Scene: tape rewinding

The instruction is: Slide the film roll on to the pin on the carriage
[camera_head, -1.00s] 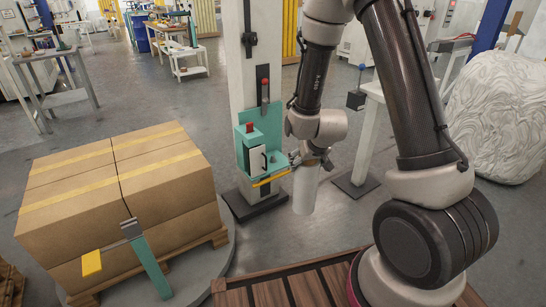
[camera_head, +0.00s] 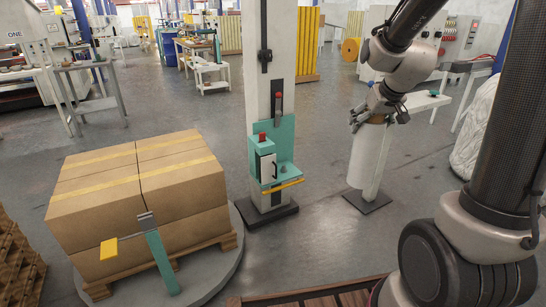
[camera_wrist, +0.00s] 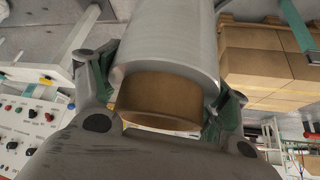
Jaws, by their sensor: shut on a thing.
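The film roll (camera_head: 367,157) is a pale grey-white cylinder hanging upright below my gripper (camera_head: 380,119). My gripper is shut on the brown core at the roll's top end. In the wrist view the grey roll (camera_wrist: 175,35) and its brown core (camera_wrist: 160,98) lie between the two fingers (camera_wrist: 163,92). The carriage (camera_head: 275,160) is a teal bracket on the white mast, with a red button, a white box and a yellow bar at its lower edge. A small dark knob, perhaps the pin, shows on its ledge (camera_head: 287,170). The roll is apart from the carriage, to its right.
Strapped cartons (camera_head: 140,200) stand on a pallet on a round turntable (camera_head: 205,285) at left. The white mast (camera_head: 277,60) has a dark foot. Floor between mast and roll is clear.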

